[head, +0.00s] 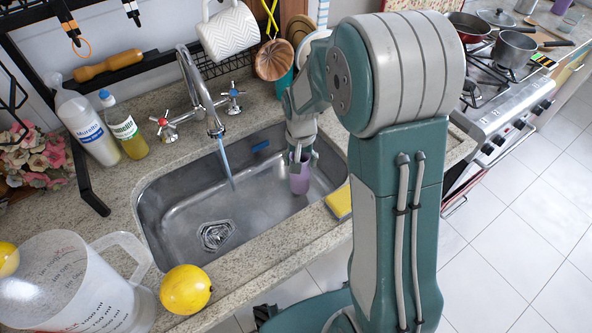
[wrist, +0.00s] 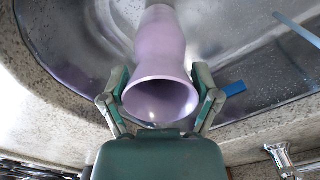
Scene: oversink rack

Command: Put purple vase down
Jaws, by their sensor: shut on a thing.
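The purple vase (head: 299,180) is at the right end of the steel sink (head: 180,200) in the head view. In the wrist view the vase (wrist: 162,60) has its round open mouth toward the camera and its narrower body pointing away into the basin. My gripper (head: 300,160) is shut on the vase near its mouth. In the wrist view the gripper's fingers (wrist: 160,100) sit on both sides of the flared rim. Whether the vase's base touches the sink floor cannot be told.
Water runs from the faucet (head: 200,90) left of my gripper. A yellow sponge (head: 340,202) lies on the sink's right edge. A blue piece (head: 260,146) is at the back wall. A clear measuring jug (head: 75,285) and yellow fruit (head: 185,290) stand at front left. The basin's middle is free.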

